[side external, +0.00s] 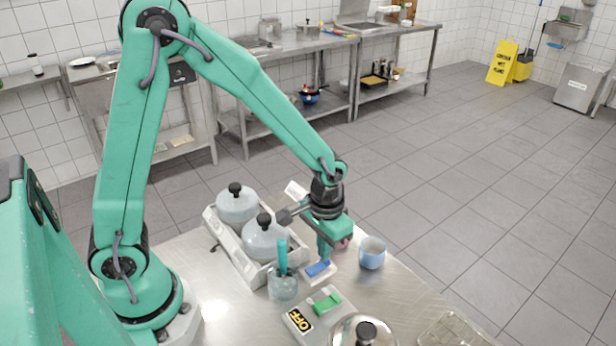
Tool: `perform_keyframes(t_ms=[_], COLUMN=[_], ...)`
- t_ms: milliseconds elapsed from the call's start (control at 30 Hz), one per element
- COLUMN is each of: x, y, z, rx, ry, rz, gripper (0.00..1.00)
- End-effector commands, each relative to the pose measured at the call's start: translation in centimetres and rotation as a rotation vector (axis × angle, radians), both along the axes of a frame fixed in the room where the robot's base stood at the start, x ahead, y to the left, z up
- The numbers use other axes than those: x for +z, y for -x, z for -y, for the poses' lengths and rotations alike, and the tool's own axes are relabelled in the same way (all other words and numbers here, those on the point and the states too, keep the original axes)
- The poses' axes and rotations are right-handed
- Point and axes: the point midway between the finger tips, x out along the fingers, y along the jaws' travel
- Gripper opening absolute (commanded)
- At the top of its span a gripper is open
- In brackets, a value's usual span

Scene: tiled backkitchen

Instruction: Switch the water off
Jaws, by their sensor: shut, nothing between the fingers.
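A pale panel (297,326) lies on the steel table, with a black label reading OFF in yellow letters (299,319) and a green switch-like piece (327,303). Behind it, a blue block-like piece (317,268) sits on a small white base (322,278). I cannot tell which piece belongs to the water. My gripper (325,254) is shut and empty, pointing down just above and behind the blue piece. I cannot tell whether it touches it. A small pinkish thing (343,243) is partly hidden behind my gripper.
A glass holder (283,287) with a teal-handled tool is close by. A blue cup (372,253) stands right. A steel lid (364,333) and wire rack (452,330) lie in front.

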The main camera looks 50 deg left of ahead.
Motion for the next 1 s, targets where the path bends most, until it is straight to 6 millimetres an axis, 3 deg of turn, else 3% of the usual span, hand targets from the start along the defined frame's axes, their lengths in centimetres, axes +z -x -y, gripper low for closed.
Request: perform_keyframes(t_ms=[1000], x=[-1.1], y=[0.0], z=[0.0], rx=[0.0], ry=[0.0], rz=[-0.001], gripper=[0.0])
